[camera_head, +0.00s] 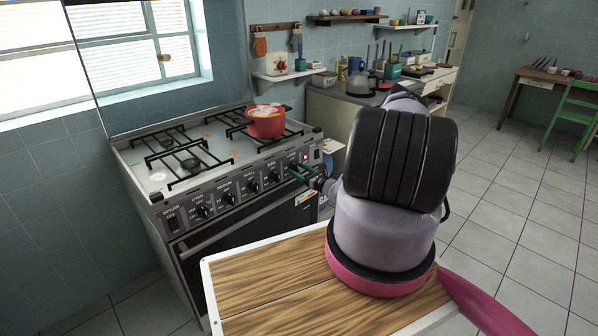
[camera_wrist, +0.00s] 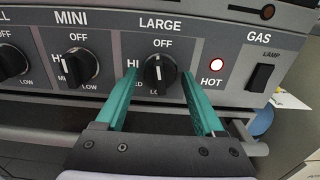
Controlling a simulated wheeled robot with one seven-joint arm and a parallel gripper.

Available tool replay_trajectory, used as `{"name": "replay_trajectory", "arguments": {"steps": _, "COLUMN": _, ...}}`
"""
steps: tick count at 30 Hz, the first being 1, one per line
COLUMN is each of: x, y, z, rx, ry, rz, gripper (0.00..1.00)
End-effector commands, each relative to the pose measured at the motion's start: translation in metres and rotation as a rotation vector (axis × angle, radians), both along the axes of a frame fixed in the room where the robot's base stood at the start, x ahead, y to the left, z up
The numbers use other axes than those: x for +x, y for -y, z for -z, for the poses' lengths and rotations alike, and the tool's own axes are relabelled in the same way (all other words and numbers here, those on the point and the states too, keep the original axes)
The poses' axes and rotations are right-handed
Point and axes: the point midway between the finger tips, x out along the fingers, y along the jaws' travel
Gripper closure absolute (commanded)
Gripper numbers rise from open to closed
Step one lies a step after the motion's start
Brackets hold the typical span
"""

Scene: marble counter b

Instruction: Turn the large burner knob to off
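The large burner knob (camera_wrist: 160,74) is black and round with a raised grip bar, under the labels LARGE and OFF in the wrist view. Its bar stands roughly upright; I cannot tell its exact setting. My gripper (camera_wrist: 160,78) is open, with one teal finger on each side of the knob. A gap shows on both sides, wider on the right. In the head view my gripper (camera_head: 300,172) reaches the right end of the stove's front panel and hides most of this knob. The HOT lamp (camera_wrist: 217,65) right of the knob glows white inside a red ring.
The MINI knob (camera_wrist: 79,67) is close on the left, and a black GAS switch (camera_wrist: 262,77) is on the right. A red pot (camera_head: 265,122) stands on the stove (camera_head: 205,150). A wood-topped surface (camera_head: 270,280) lies in front. An oven handle bar (camera_wrist: 40,136) runs below the panel.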

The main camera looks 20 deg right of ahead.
Motion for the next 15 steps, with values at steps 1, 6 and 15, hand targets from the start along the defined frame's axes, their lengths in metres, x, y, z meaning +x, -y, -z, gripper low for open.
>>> {"name": "replay_trajectory", "arguments": {"steps": 1, "x": -0.0001, "y": 0.0000, "z": 0.0000, "rx": 0.000, "ry": 0.000, "rz": 0.000, "gripper": 0.54}}
{"name": "replay_trajectory", "arguments": {"steps": 6, "x": -0.0002, "y": 0.0001, "z": 0.0000, "rx": 0.000, "ry": 0.000, "rz": 0.000, "gripper": 1.00}}
{"name": "replay_trajectory", "arguments": {"steps": 15, "x": -0.0004, "y": -0.0004, "z": 0.0000, "rx": 0.174, "ry": -0.064, "rz": -0.001, "gripper": 1.00}}
